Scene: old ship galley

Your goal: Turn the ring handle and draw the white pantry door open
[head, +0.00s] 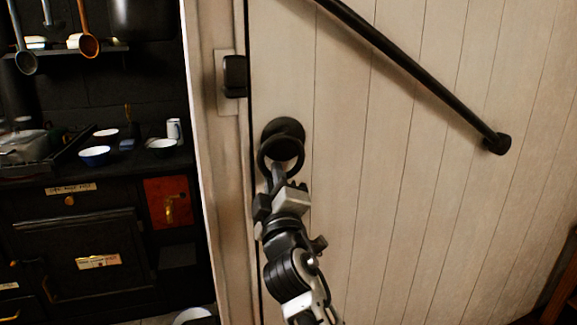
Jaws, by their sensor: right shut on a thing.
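The white pantry door (390,200) is made of vertical planks and fills the middle and right of the head view. Its black ring handle (268,147) hangs from a round black rose near the door's left edge. My right gripper (278,178) reaches up from below and is shut on the lower part of the ring. The gripper's fingers partly hide the bottom of the ring. The door's left edge lies close along the frame, with only a thin dark line between them. My left gripper is not in view.
A black diagonal bar (410,70) crosses the door's upper part. A black latch keeper (235,76) sits on the pale door frame (222,190). To the left stands a black stove (85,255) with bowls, a pot and hanging ladles. A wooden edge shows at the lower right.

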